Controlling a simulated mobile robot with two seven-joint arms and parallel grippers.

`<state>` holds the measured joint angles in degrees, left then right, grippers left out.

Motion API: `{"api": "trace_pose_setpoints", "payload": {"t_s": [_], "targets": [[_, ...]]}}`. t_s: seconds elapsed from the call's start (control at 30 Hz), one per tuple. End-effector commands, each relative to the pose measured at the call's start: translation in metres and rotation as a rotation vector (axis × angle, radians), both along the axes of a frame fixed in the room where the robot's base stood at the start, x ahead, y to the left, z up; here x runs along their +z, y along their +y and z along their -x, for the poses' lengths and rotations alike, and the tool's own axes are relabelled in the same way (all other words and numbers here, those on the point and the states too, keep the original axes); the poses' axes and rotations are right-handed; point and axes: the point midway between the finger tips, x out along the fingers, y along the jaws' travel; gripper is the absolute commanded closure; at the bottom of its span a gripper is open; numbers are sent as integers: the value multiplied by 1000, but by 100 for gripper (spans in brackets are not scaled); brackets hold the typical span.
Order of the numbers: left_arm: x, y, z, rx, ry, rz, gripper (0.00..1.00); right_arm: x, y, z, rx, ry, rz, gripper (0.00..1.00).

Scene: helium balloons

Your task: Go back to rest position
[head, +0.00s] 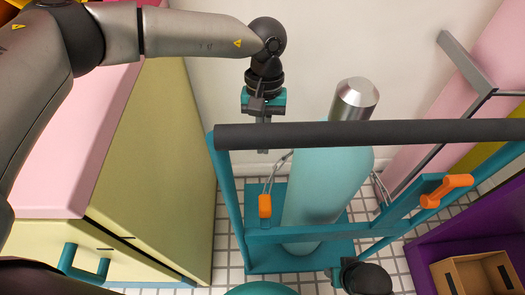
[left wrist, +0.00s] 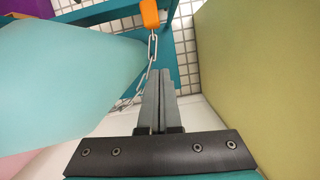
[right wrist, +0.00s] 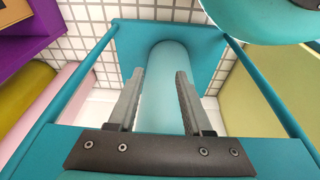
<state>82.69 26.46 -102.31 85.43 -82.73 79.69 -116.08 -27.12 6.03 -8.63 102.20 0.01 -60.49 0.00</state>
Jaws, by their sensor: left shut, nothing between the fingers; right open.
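My left gripper (head: 263,148) hangs at the far side of the cart, just behind the black handle bar. Its fingers are together and empty, which the left wrist view (left wrist: 160,78) shows close up. The pale teal gas cylinder (head: 325,190), with a silver cap (head: 355,98), stands upright in the teal cart (head: 240,225), to the right of my left gripper. My right gripper shows in the right wrist view (right wrist: 156,80), open, with the cylinder (right wrist: 168,90) seen beyond the gap between its fingers. In the head view its fingers are hidden; only a dark wrist part shows low on the right.
The cart's black handle bar (head: 370,133) crosses the view. A chain with an orange hook (head: 265,206) hangs near the cylinder; another orange piece (head: 447,190) is at right. A yellow-green cabinet (head: 160,150) stands left, a purple shelf (head: 430,255) with a cardboard box (head: 475,273) right.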

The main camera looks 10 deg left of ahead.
Motion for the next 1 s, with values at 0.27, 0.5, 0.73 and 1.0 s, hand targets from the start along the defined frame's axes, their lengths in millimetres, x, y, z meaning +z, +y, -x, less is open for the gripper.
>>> {"api": "trace_pose_setpoints", "payload": {"t_s": [0.27,0.5,0.73,1.0], "targets": [[16,1,-4,1,0,0,100,-9,-1,6,1,14,2,50],[20,1,-4,1,0,0,100,-8,-1,7,1,16,1,50],[63,1,-4,1,-1,0,100,10,-2,18,3,34,4,50],[129,1,-4,1,-1,0,100,32,-5,42,9,61,8,50]]}}
